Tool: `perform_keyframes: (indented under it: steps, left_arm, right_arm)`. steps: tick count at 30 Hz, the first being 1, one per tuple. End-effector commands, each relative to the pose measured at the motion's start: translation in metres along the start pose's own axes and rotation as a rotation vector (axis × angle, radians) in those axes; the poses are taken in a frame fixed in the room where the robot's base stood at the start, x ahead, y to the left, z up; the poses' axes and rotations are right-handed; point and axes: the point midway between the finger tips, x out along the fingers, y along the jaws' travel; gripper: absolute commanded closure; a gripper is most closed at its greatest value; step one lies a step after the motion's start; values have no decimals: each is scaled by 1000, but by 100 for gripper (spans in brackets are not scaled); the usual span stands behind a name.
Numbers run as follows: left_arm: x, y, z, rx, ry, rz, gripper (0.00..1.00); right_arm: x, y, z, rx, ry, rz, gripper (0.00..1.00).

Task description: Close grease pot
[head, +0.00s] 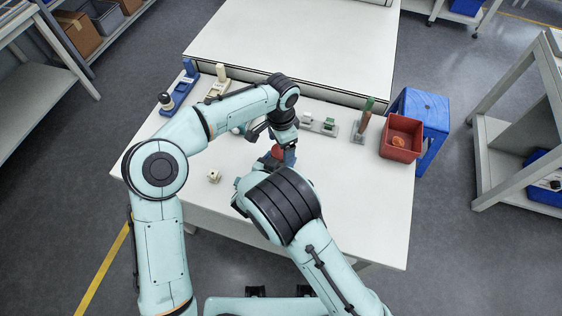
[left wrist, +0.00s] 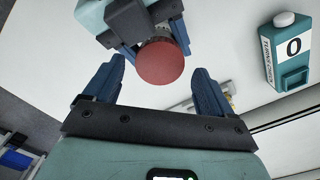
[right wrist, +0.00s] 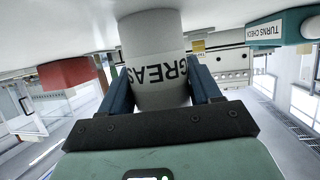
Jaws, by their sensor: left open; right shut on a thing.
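The grease pot (right wrist: 155,65) is a pale grey-white cylinder with black lettering, standing at the table top in the right wrist view. My right gripper (right wrist: 158,90) is shut around its side. A round red lid (left wrist: 160,62) sits at the pot's top; it also shows in the head view (head: 278,152). I cannot tell whether it is fully seated or tight. My left gripper (left wrist: 157,68) is open, its blue fingers on either side of the lid with visible gaps. The arms hide most of the pot in the head view.
A teal-and-white turns check device (left wrist: 288,52) stands beside the pot. Blue (head: 180,88) and cream (head: 219,84) stands are at the back left. The table's front right is clear.

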Motion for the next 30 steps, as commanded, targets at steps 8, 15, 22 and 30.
perform_keyframes:
  steps: [8,15,22,30]
  left_arm:
    - [-25,0,0,0,0,0,16]
    - [-25,0,0,-8,0,0,17]
    - [-32,0,0,-245,1,-1,17]
    - [-48,0,0,-787,1,0,17]
  right_arm:
    - [0,0,0,1,1,-1,100]
    - [0,0,-1,1,1,-1,100]
    - [0,0,-1,1,1,-1,100]
    - [0,0,-1,1,1,-1,100]
